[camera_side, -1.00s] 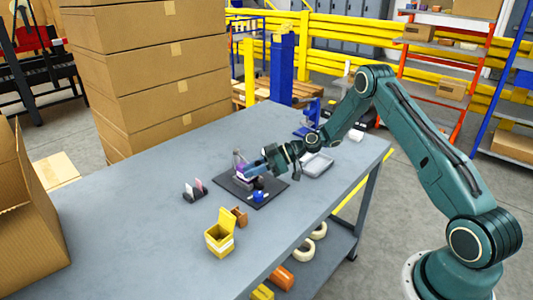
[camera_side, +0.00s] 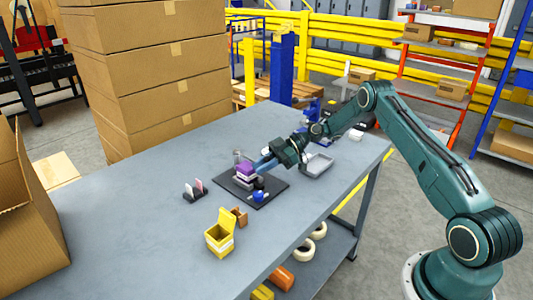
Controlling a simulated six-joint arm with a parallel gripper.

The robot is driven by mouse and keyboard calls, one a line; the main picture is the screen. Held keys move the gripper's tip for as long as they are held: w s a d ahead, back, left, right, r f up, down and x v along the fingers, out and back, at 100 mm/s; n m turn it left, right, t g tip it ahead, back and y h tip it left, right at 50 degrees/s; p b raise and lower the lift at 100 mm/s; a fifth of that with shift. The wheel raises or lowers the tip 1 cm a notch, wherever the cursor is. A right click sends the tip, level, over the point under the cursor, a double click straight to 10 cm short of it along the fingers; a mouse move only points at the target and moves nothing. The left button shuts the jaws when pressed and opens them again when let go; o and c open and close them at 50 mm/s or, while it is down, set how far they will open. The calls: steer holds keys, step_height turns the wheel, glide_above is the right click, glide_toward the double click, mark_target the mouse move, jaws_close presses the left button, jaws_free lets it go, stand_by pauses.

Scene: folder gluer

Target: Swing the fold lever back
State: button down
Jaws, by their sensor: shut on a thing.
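The folder gluer (camera_side: 246,180) stands on a dark mat (camera_side: 272,193) on the grey table, with a purple block on top, a grey post at its back and a blue round part at its front. My gripper (camera_side: 262,166) reaches in from the right, just right of the purple block. Its jaws are shut on the fold lever, which is small and mostly hidden by the fingers.
A small rack with cards (camera_side: 195,190) stands left of the mat. A yellow box (camera_side: 220,234) and a brown piece (camera_side: 239,216) are in front. A grey tray (camera_side: 317,165) lies right, under my arm.

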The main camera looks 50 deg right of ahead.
steer(key=c, duration=1.3)
jaws_free()
steer(key=v, duration=0.7)
steer(key=shift+d+r, duration=0.2)
